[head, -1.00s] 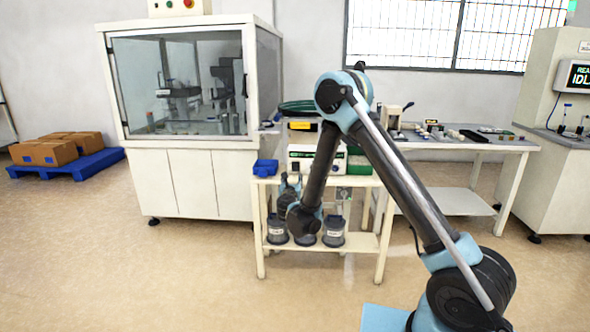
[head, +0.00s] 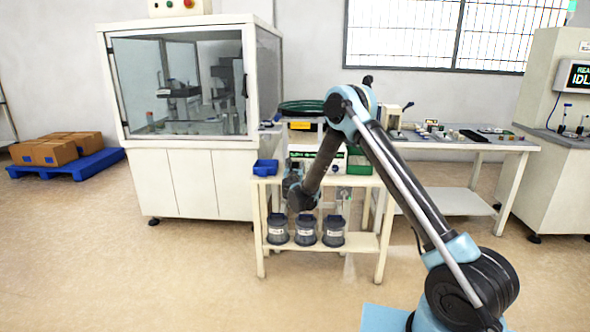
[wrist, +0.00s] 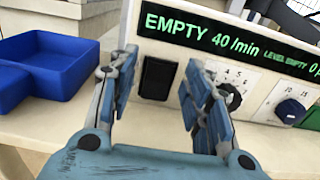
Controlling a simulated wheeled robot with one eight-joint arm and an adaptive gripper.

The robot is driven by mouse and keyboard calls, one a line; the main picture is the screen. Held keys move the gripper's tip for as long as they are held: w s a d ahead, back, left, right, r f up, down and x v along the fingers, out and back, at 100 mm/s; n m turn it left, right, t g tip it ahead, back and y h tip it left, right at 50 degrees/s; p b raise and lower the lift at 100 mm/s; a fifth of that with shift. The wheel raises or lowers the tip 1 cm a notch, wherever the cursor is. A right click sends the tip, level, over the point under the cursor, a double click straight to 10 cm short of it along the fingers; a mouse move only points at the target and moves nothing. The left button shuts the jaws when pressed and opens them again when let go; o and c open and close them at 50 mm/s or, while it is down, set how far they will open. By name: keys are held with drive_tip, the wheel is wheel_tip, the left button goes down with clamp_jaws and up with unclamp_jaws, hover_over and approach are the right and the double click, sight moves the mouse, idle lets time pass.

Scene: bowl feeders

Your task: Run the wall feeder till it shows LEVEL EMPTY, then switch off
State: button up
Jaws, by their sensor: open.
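The feeder's control box (head: 306,150) stands on a small cream table, below a dark green bowl (head: 302,107). In the wrist view its display (wrist: 205,34) reads EMPTY, 40 /min and LEVEL EMPTY in green; the right end is cut off. A black rocker switch (wrist: 156,78) is on the left of its front, with a black knob (wrist: 231,97) and a blue knob (wrist: 290,111) to its right. My gripper (wrist: 161,66) is open and empty, its fingers either side of the switch in the picture. The right finger overlaps the box front. I cannot tell whether anything touches.
A blue bin (wrist: 45,68) sits left of the control box, and a green bin (head: 360,164) right of it. Dark canisters (head: 306,230) stand on the shelf below. A glazed cabinet (head: 180,90) is to the left, a workbench (head: 470,145) to the right.

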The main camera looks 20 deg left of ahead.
drive_tip(key=shift+w+a, duration=0.1)
drive_tip(key=shift+w, duration=0.2)
drive_tip(key=shift+c, duration=0.6)
drive_tip(key=c, duration=0.9)
drive_tip(key=shift+c, duration=0.2)
drive_tip(key=shift+s+f+t+y, duration=0.1)
drive_tip(key=shift+f+t+y, duration=0.2)
drive_tip(key=shift+t, duration=0.8)
drive_tip(key=shift+s+f+t+y, duration=0.1)
drive_tip(key=shift+f+t+y, duration=0.2)
drive_tip(key=shift+t, duration=0.8)
drive_tip(key=o, duration=1.1)
drive_tip(key=shift+c, duration=0.2)
